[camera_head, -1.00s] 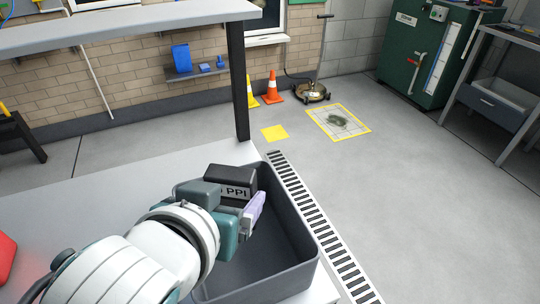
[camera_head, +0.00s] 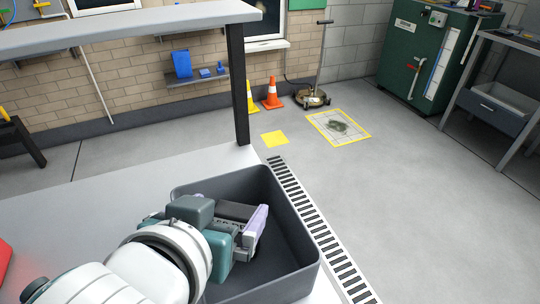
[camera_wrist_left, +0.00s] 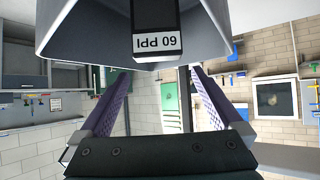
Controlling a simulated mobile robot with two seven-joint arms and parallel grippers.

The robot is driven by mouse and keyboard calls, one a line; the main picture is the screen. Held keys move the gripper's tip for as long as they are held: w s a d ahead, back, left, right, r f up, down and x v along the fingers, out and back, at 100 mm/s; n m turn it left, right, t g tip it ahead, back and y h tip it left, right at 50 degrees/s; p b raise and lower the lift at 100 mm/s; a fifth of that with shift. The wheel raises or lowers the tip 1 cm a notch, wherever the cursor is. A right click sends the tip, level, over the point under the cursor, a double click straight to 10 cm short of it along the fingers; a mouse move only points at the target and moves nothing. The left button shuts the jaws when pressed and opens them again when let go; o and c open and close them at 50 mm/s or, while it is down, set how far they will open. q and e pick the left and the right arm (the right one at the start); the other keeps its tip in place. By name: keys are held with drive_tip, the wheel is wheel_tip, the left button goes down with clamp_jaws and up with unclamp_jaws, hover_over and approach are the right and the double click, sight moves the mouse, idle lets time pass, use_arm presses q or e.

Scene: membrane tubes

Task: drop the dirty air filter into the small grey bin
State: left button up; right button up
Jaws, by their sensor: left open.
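The dirty air filter is a dark block (camera_head: 238,211) with a white "60 PPI" label. It is down inside the small grey bin (camera_head: 295,215), partly hidden behind my left gripper in the head view. In the left wrist view the filter (camera_wrist_left: 157,18) shows inside the bin (camera_wrist_left: 80,35), beyond my fingertips, with its label upside down. My left gripper (camera_head: 245,230) is inside the bin's opening beside the filter. Its two lavender fingers (camera_wrist_left: 160,74) are spread with nothing between them. My right gripper is not in view.
The bin stands on a pale bench top (camera_head: 110,205), near its right edge. A red object (camera_head: 4,256) is at the far left. A floor grate (camera_head: 300,205) runs beyond the bench. A dark post (camera_head: 238,85) of a raised shelf stands behind the bin.

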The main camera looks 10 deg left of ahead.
use_arm(q)
drive_tip(key=p+v, duration=0.1)
drive_tip(key=v, duration=0.7)
drive_tip(key=s+a+r+m+g+p, duration=0.2)
drive_tip(key=s+a+r+g+p, duration=0.15)
drive_tip(key=s+a+g, duration=0.6)
wheel_tip(320, 180, up, 37)
drive_tip(key=s+d+t+p, duration=0.1)
drive_tip(key=d+t+p, duration=0.1)
drive_tip(key=p, duration=3.6)
drive_tip(key=shift+s+d, duration=0.25)
